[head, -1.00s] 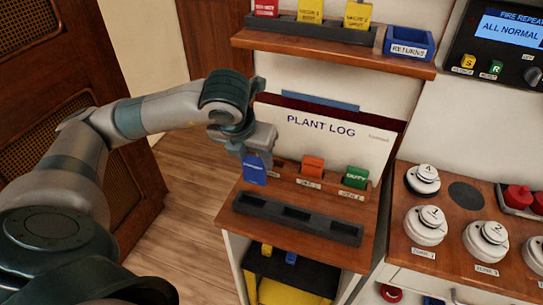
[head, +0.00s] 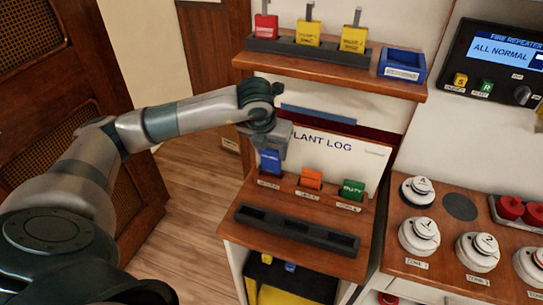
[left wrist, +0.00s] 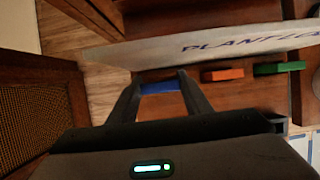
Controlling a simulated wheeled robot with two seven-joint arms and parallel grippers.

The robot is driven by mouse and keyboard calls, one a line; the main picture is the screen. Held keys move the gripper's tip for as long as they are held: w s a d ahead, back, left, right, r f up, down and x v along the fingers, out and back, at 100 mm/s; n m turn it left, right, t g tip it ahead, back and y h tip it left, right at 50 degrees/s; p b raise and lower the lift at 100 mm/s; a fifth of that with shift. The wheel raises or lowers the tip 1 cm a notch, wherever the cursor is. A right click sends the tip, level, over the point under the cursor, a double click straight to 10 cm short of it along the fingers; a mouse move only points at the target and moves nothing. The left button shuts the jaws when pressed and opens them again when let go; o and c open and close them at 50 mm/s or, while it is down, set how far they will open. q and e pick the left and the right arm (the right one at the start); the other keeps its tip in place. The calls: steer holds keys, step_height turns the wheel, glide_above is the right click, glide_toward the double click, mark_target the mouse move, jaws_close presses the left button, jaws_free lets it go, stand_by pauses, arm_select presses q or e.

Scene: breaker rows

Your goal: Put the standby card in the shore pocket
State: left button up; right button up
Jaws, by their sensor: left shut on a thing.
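The blue card (head: 270,161) is between the fingers of my left gripper (head: 273,148), which is shut on it. Its print is too blurred to read. It is upright over the left end of the wooden card rail (head: 330,202), above a small label. I cannot tell whether its lower edge is inside the pocket or just above it. In the left wrist view the blue card (left wrist: 160,87) shows as a thin strip between the fingertips. An orange card (head: 311,178) and a green card (head: 352,189) stand in the rail's other pockets. My right gripper is not in view.
The Plant Log board (head: 350,158) stands close behind the rail. A dark slotted holder (head: 297,230) lies in front, its slots empty. The shelf above holds red and yellow cards (head: 307,33) and a blue tray (head: 402,65). Round detectors (head: 419,235) stand at right.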

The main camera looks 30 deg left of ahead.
mark_target(271, 161)
arm_select(q)
steer(key=shift+f, duration=0.3)
step_height(271, 161, down, 3)
steer(key=shift+p, duration=1.05)
steer(key=shift+f, duration=0.2)
steer(key=shift+w+f, duration=0.15)
steer(key=shift+f, duration=0.1)
